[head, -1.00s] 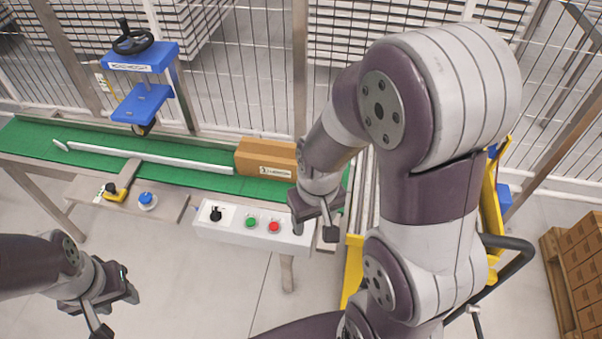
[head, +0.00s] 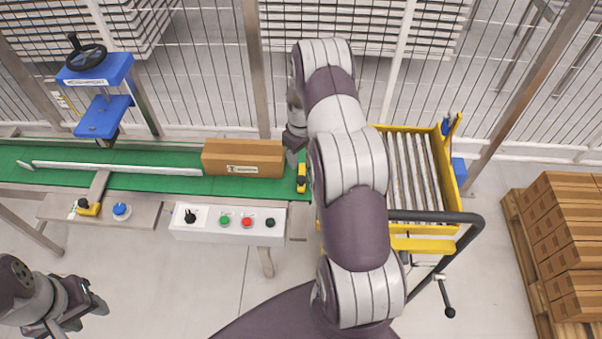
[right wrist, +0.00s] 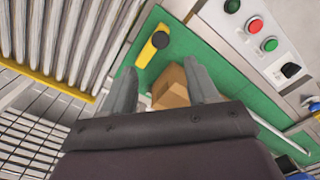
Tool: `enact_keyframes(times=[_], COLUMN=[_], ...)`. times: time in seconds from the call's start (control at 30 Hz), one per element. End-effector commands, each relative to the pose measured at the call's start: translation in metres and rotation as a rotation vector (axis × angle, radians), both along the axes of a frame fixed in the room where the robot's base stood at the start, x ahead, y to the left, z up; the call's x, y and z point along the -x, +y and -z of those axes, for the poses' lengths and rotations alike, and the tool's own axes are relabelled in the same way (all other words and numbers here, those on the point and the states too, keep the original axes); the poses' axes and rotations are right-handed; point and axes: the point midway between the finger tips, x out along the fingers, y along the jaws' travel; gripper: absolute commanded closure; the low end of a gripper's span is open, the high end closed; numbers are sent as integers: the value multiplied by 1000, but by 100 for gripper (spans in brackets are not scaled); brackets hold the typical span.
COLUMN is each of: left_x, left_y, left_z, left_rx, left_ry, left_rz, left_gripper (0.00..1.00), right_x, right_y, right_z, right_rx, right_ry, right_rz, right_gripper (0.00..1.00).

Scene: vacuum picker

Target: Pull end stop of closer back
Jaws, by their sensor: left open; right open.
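The end stop (head: 301,178) is a small yellow piece with a black knob at the right end of the green belt. It also shows in the right wrist view (right wrist: 146,56), above and left of the fingers. The blue closer (head: 98,75) with a black handwheel stands over the belt at the left. My right gripper (head: 293,154) is open, partly hidden by its arm, near the carton's right end and behind the end stop. In the right wrist view its two fingers (right wrist: 161,88) are apart with nothing gripped. My left gripper (head: 92,308) is open and empty at the lower left.
A brown carton (head: 243,158) lies on the green belt (head: 150,184) beside the end stop. A white control box (head: 228,236) with buttons sits along the front edge. A yellow roller cart (head: 430,245) stands right of the belt. Stacked cartons (head: 570,245) are further right.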

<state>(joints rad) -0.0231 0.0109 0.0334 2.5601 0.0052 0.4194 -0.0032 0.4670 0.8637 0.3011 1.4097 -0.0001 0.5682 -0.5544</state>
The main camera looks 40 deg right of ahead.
Motion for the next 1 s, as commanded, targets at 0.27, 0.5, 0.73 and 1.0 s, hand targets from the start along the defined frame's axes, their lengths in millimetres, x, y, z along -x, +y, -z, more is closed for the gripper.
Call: enact_keyframes(times=[0.27, 0.5, 0.73, 1.0], left_x=[0, 0, 0, 0], left_y=[0, 0, 0, 0], left_z=[-16, -19, -19, -19], left_rx=[0, 0, 0, 0], left_ry=[0, 0, 0, 0], left_rz=[0, 0, 0, 0], left_gripper=[57, 57, 57, 57], right_x=[1, 0, 0, 0], right_y=[1, 1, 1, 1], right_z=[70, 102, 106, 106], right_rx=[-1, 1, 1, 1], right_ry=[2, -1, -1, -1], right_rz=[1, 2, 2, 2], right_gripper=[41, 41, 41, 100])
